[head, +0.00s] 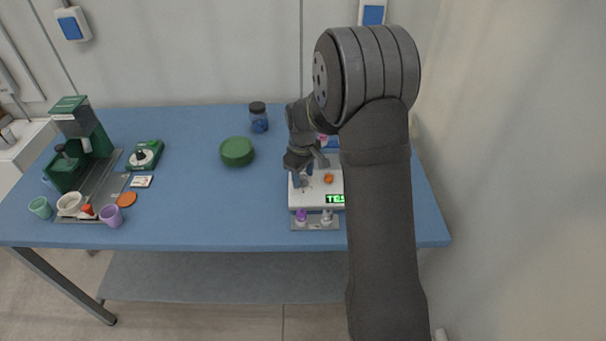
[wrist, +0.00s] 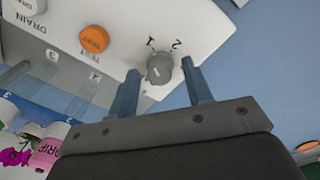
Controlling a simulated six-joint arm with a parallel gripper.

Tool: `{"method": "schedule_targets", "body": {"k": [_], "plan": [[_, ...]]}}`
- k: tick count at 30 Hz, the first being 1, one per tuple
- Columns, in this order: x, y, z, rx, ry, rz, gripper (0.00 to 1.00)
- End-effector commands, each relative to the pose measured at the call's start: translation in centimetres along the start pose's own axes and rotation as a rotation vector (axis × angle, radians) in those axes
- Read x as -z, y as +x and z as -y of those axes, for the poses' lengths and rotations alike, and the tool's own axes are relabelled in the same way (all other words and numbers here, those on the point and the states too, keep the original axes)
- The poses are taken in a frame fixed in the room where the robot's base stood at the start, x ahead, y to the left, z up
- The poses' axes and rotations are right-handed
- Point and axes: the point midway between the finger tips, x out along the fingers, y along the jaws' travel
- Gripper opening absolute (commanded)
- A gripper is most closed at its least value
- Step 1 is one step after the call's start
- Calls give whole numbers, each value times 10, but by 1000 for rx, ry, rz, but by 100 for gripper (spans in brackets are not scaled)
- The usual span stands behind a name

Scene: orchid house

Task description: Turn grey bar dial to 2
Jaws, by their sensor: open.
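The grey bar dial (wrist: 160,69) sits near an edge of a white control box (wrist: 190,22), with the marks 1 and 2 printed beside it. I cannot tell surely which mark its bar points to. My gripper (wrist: 160,67) is open, with one blue-grey finger on each side of the dial. The left finger is close to the dial and the right finger is near it; contact is unclear. In the head view my gripper (head: 303,178) is over the left part of the white box (head: 313,199), and the dial is hard to make out there.
An orange TEST button (wrist: 94,39) and a white DRAIN button are on the same box. A green-lit display (head: 335,199) is on its front. A purple-topped item (head: 301,215) stands before it. A green bowl (head: 237,151) and dark-lidded jar (head: 258,117) stand left; the blue table (head: 200,215) is clear there.

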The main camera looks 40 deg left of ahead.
Motion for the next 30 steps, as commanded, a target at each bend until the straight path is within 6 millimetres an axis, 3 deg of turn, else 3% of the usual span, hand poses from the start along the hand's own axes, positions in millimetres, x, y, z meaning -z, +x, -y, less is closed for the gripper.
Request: {"method": "schedule_targets", "body": {"k": [5, 12, 22, 30], "plan": [[0, 0, 0, 0, 0, 0, 46], [0, 0, 0, 0, 0, 0, 3], [0, 0, 0, 0, 35, 1, 1], [1, 0, 0, -1, 191, 5, 1]]}}
